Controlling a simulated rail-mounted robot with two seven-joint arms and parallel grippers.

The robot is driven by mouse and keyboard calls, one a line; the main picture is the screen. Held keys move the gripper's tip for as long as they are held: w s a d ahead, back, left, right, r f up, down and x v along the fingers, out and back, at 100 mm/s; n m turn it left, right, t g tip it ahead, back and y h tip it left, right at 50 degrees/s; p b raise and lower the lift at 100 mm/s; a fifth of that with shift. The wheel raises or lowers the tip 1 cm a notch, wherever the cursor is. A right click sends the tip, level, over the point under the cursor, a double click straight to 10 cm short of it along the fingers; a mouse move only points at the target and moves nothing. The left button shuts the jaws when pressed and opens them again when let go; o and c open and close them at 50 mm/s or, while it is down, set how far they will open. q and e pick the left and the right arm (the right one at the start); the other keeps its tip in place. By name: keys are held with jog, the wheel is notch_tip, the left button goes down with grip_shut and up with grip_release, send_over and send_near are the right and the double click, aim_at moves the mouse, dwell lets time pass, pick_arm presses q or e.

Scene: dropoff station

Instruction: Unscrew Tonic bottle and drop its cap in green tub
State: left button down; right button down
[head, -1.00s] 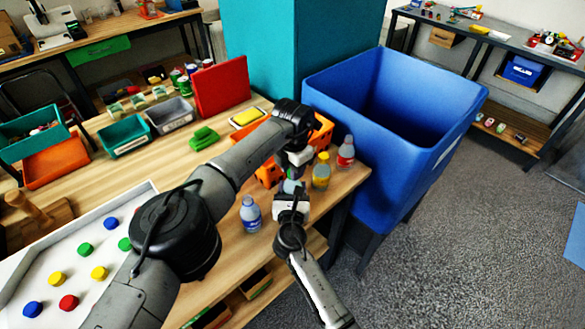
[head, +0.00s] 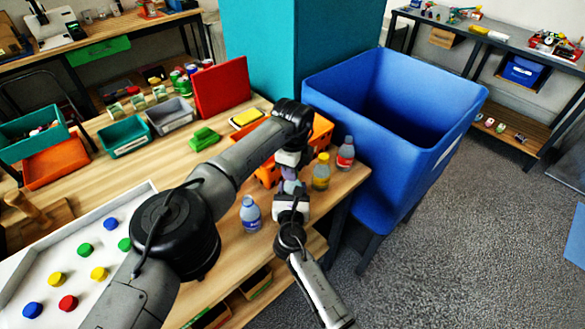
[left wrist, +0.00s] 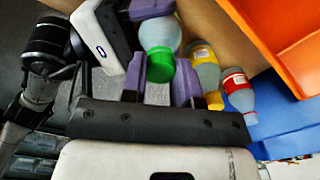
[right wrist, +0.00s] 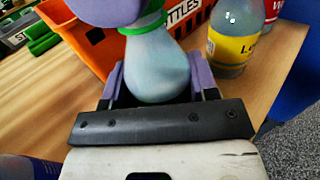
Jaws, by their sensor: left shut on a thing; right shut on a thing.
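A clear grey-blue bottle (right wrist: 158,68) with a green cap (left wrist: 160,65) stands upright near the table's front right corner. Its label is hidden, so I cannot read a name. My right gripper (head: 291,190) is shut around the bottle's body. My left gripper (head: 289,172) is above it, shut on the green cap, with purple fingers on either side in the left wrist view. The cap is at the bottle's neck; the right wrist view shows the green rim (right wrist: 146,24) there. A teal-green tub (head: 124,139) sits across the table, left of a grey tub.
A yellow-label bottle (head: 321,172) and a red-label bottle (head: 345,153) stand right of the grippers, a blue-label bottle (head: 250,214) left. An orange crate (head: 322,131) is behind. A large blue bin (head: 400,160) stands beside the table. A white tray (head: 60,240) holds loose caps.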

pick_arm(q)
jog(key=n, duration=0.4)
jog(key=shift+r, duration=0.2)
dwell(0.6)
jog(key=shift+r, duration=0.9)
jog(key=shift+r, duration=0.15)
jog(key=shift+r, duration=1.9)
pick_arm(e)
jog(key=shift+c, duration=1.6)
grip_release()
